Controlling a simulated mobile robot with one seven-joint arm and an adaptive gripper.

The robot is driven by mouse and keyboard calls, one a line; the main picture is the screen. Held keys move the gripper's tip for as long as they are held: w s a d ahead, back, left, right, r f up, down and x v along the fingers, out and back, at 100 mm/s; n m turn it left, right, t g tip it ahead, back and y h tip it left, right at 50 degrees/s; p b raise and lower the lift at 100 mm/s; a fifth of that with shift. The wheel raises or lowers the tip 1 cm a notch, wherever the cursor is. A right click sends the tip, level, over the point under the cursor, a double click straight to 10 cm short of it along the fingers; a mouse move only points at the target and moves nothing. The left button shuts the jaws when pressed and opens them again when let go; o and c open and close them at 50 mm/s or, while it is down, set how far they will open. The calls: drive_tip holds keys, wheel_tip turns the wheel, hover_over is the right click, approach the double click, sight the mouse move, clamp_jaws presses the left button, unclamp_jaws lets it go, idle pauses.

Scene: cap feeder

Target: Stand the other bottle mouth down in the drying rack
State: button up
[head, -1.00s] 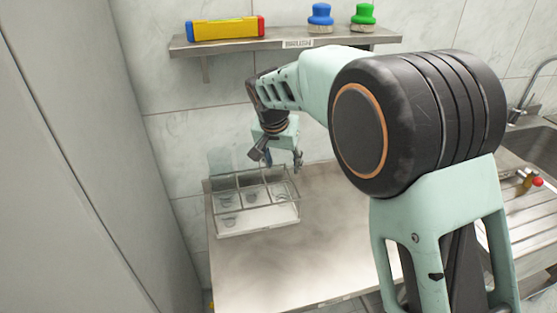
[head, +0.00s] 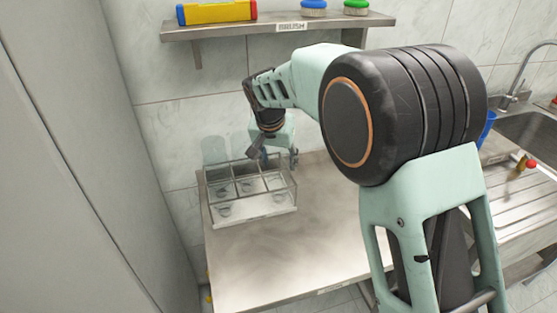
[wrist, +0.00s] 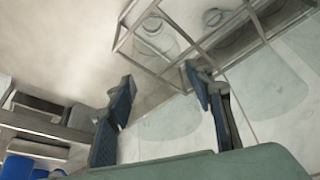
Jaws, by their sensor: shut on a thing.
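The drying rack (head: 262,214) is a wire frame with several compartments over a pale tray, at the back left of the steel table. Round clear shapes show in its compartments. My gripper (head: 276,154) is at the rack's back right corner. In the wrist view, my gripper's fingers (wrist: 163,86) stand apart, beside the rack's wire frame (wrist: 222,35). They are shut on a see-through bottle, whose outline is too faint to tell its tilt or where its mouth points. Pale bottle-like shapes show behind the rack against the wall; I cannot tell whether they are bottles or shadows.
A wall shelf (head: 230,32) above holds a yellow box (head: 217,12), a blue brush (head: 313,8) and a green brush (head: 356,7). The steel table (head: 290,255) is clear in front of the rack. A sink (head: 530,135) is at the right, a tall grey panel (head: 70,160) at the left.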

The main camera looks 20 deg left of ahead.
drive_tip(key=shift+f, duration=0.4)
drive_tip(key=o, duration=1)
drive_tip(key=shift+r, duration=0.1)
